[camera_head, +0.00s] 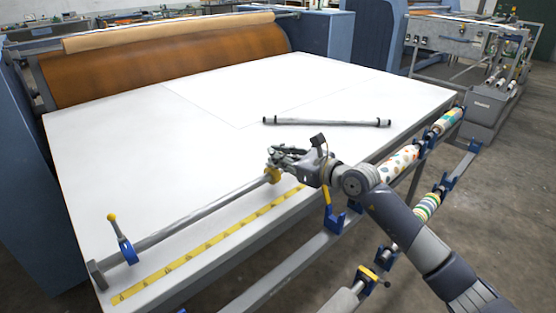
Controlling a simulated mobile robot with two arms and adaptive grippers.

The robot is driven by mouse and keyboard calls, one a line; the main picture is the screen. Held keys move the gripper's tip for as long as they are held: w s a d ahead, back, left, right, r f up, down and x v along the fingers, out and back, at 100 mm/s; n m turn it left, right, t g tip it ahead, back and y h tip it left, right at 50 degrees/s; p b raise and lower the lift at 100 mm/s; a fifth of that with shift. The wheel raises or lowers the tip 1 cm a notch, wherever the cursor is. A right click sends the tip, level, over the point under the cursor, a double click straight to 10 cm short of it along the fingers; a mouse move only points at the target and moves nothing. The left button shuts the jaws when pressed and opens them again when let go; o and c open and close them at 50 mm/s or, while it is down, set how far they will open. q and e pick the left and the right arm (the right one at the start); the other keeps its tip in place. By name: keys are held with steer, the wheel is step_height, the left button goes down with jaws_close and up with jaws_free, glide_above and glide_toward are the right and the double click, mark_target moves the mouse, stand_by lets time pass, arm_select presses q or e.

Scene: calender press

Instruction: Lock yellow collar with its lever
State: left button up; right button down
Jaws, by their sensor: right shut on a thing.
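The yellow collar (273,175) sits around the far right end of a grey bar (200,215) that lies along the table's front side. My right gripper (275,157) is at the top of this collar, shut, with its fingers just above the yellow body. The collar's lever is mostly hidden by the fingers, so its angle cannot be told. My left gripper is not in view.
A yellow measuring strip (205,246) runs along the front edge of the white table (170,150). A loose grey tube (325,122) lies behind my gripper. Patterned rolls (400,165) rest on a rack at the right front. The middle of the table is clear.

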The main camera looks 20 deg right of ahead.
steer(key=c, duration=1.7)
jaws_free()
steer(key=v, duration=1.2)
